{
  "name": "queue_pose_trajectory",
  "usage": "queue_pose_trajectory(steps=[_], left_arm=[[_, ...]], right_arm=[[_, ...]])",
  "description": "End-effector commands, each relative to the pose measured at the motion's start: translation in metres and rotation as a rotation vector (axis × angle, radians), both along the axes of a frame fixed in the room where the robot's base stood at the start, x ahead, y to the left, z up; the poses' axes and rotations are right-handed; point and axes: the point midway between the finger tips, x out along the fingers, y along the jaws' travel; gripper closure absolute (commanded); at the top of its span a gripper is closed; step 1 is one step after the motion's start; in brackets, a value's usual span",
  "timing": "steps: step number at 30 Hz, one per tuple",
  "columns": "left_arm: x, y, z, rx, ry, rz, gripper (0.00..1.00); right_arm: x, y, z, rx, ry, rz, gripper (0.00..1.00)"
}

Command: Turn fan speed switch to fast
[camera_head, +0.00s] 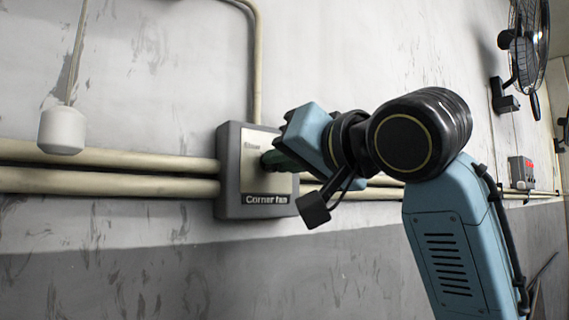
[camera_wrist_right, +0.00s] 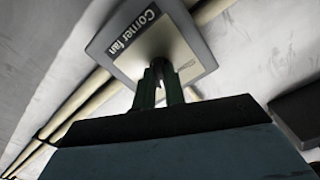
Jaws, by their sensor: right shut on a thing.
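The fan speed switch is a grey wall box (camera_head: 228,185) with a pale plate labelled "Corner fan". My right gripper (camera_head: 272,160) reaches it from the right in the head view, with its fingertips at the middle of the plate. In the right wrist view, the box (camera_wrist_right: 201,44) fills the top, and the gripper's two green fingers (camera_wrist_right: 160,82) are shut on the knob at its centre. The knob is mostly hidden by the fingers, so its setting cannot be read. My left gripper is not in view.
Beige pipes (camera_head: 110,183) run along the wall behind the box, and one rises above it. A white pull-cord weight (camera_head: 62,130) hangs at the left. A wall fan (camera_head: 527,45) is at the upper right. A small box with red parts (camera_head: 520,170) sits farther along the wall.

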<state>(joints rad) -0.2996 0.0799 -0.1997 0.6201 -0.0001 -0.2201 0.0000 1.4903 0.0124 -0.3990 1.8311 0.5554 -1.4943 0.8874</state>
Motion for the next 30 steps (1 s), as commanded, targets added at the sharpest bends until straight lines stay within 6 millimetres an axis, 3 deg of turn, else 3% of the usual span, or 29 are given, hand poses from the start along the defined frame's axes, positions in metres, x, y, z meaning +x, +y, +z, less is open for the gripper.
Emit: queue_pose_trajectory(steps=[12,30], left_arm=[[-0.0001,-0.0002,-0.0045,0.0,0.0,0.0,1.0],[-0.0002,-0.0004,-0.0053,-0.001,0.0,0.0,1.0]], right_arm=[[-0.0003,0.0006,-0.0004,0.216,0.157,0.001,1.0],[-0.0001,0.0001,0.0003,0.278,0.201,-0.001,1.0]])
